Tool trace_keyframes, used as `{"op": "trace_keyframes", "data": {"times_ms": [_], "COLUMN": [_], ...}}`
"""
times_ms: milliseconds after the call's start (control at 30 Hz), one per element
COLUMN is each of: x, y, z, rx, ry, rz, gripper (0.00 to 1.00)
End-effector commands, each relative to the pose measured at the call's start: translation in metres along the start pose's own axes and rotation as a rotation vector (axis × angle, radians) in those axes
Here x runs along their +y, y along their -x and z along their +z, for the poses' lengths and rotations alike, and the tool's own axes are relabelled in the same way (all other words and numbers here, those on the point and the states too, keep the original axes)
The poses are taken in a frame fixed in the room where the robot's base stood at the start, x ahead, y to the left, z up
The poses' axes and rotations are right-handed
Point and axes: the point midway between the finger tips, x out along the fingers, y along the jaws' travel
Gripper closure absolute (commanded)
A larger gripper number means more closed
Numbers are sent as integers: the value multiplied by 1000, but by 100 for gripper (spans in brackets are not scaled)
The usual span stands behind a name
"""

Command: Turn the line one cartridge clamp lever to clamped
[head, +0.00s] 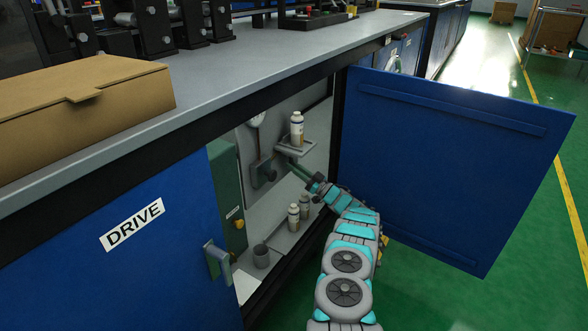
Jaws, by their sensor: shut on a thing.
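The blue cabinet stands open, and my arm reaches in from below. My gripper (316,183) is inside the opening, small and partly hidden by its own wrist. It is shut on the end of a green bar-like lever (298,171), which appears to be the clamp lever. The lever slants up and left from my gripper to just below a small grey bracket shelf (296,148). A white bottle-shaped cartridge (297,128) stands upright on that shelf. The lever's far end and any clamp markings are too small to read.
The blue door (455,160) is swung open to the right of my arm. A grey box with a dark knob (263,172) is on the back wall. A cardboard box (80,110) lies on the countertop.

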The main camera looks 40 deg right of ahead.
Motion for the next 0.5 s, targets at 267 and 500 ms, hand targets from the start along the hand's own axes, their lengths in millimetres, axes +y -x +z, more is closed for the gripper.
{"op": "trace_keyframes", "data": {"times_ms": [267, 500], "x": [1, 1], "y": [-1, -1], "z": [-2, -2], "rx": [1, 2], "ry": [13, 13], "rz": [-5, -4], "gripper": [100, 77]}}
